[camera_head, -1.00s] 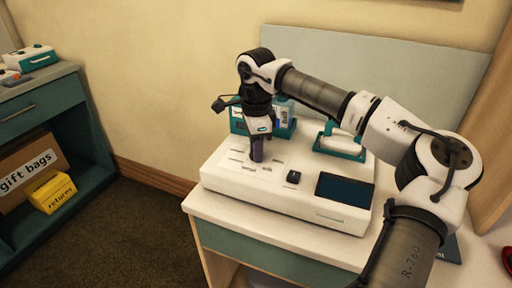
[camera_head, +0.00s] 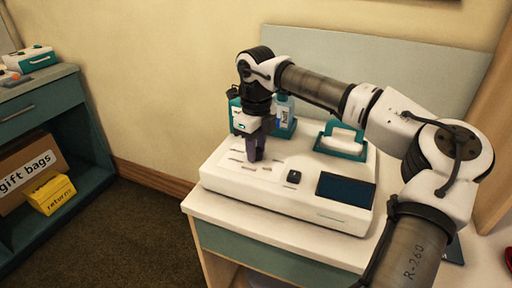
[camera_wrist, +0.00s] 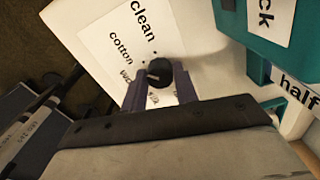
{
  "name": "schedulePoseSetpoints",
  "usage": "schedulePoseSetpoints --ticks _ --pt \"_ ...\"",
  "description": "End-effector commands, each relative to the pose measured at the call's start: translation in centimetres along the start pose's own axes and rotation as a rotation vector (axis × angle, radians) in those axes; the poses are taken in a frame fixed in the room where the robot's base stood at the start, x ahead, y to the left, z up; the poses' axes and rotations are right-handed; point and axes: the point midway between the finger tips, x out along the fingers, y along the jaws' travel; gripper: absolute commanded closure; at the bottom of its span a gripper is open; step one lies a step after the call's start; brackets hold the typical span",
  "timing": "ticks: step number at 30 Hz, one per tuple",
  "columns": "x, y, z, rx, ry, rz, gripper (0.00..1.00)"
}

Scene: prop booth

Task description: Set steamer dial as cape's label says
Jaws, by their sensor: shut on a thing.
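My gripper (camera_head: 254,158) points down onto the top of a white machine (camera_head: 270,205) with a dark screen. In the wrist view its two purple fingers (camera_wrist: 160,86) are shut on a round black dial (camera_wrist: 158,72), one on each side. The dial sits on a white label panel (camera_wrist: 108,45). Which word the dial points to is too small to tell. In the head view the fingers hide the dial. I see no cape.
A black knob (camera_head: 293,177) and a dark screen (camera_head: 345,189) are on the machine's right side. Behind it stand a teal holder with a bottle (camera_head: 285,112) and a teal-and-white tray (camera_head: 341,140). A teal shelf unit (camera_head: 40,105) is at the left.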

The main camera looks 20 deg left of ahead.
Motion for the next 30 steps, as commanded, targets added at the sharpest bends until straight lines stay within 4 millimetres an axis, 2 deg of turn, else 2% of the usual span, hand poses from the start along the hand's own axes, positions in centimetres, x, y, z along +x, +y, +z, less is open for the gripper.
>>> schedulePoseSetpoints --ticks 8,20,21,26,30 --pt "-0.08 -0.09 -0.03 0.065 -0.001 -0.002 0.94" --pt "-0.08 -0.09 -0.03 0.071 -0.001 -0.002 0.94" --pt "-0.08 -0.09 -0.03 0.07 -0.001 -0.002 0.7" --pt "-0.06 -0.06 -0.02 0.07 0.0 -0.001 0.49" --pt "-0.03 -0.03 -0.02 0.069 0.0 -0.001 0.49"
